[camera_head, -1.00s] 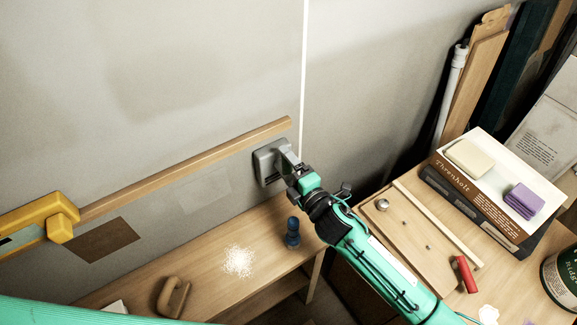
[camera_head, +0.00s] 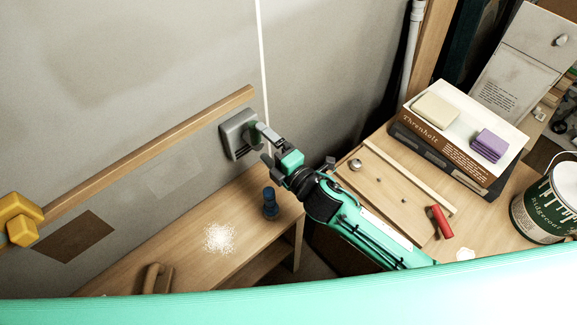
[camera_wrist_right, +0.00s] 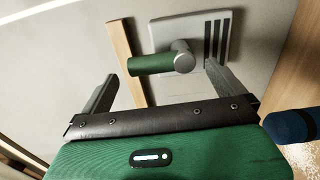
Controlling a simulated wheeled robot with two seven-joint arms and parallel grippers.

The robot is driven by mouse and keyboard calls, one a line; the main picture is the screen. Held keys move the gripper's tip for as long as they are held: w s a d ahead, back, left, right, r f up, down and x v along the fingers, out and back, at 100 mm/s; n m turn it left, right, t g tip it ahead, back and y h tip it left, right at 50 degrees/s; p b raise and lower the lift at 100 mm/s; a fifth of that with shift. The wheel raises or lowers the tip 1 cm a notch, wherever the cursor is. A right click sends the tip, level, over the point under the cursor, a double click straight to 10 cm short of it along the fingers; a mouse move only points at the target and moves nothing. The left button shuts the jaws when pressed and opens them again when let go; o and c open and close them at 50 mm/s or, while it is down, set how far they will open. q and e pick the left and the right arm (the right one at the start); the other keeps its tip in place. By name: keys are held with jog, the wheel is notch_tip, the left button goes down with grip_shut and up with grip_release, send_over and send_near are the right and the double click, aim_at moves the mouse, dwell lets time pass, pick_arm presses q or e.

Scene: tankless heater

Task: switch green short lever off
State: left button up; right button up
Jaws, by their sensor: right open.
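The lever's grey square base plate (camera_head: 238,136) is fixed to the wall at the end of a wooden rail. In the right wrist view the short green lever (camera_wrist_right: 150,64) sticks out to the left from a round grey hub on the plate (camera_wrist_right: 222,30). My right gripper (camera_head: 266,144) is just in front of the plate, its fingers pointing at it. In the right wrist view the gripper (camera_wrist_right: 160,74) is open, with a finger on each side of the lever and hub. I cannot tell whether either finger touches the lever. My left gripper is out of view.
A wooden bench (camera_head: 180,240) below holds a dark blue object (camera_head: 270,203). A wooden rail (camera_head: 150,155) runs along the wall.

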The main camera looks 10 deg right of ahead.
jog(key=b+v, duration=0.2)
jog(key=v, duration=0.7)
jog(key=shift+s+d, duration=0.15)
